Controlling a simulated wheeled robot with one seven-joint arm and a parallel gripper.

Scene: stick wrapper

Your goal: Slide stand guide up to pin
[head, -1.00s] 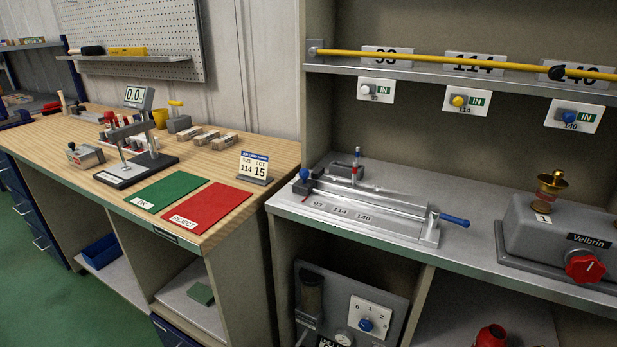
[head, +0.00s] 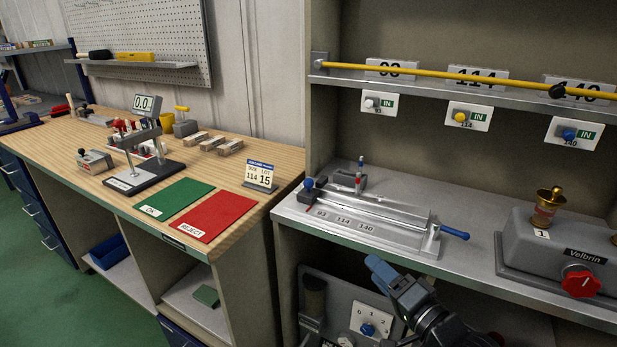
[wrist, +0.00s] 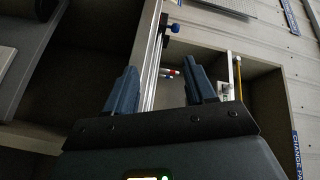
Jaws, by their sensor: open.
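A silver slide fixture (head: 385,219) marked 93, 114 and 140 lies on the right counter. A blue knob (head: 309,184) is at its left end and a blue handle (head: 454,232) at its right. A small upright pin with red and blue parts (head: 359,178) stands behind it. I cannot tell for sure which part is the stand guide. My gripper (head: 382,270) is open and empty, in front of and below the counter edge. The wrist view shows both fingers apart (wrist: 162,82), with a blue knob (wrist: 174,27) and red-tipped part (wrist: 168,73) beyond.
White, yellow and blue knobs marked IN hang below. A grey Velbrin unit (head: 530,242) stands on the right. A card (head: 259,174) reads 114, lot 15 on the wooden bench.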

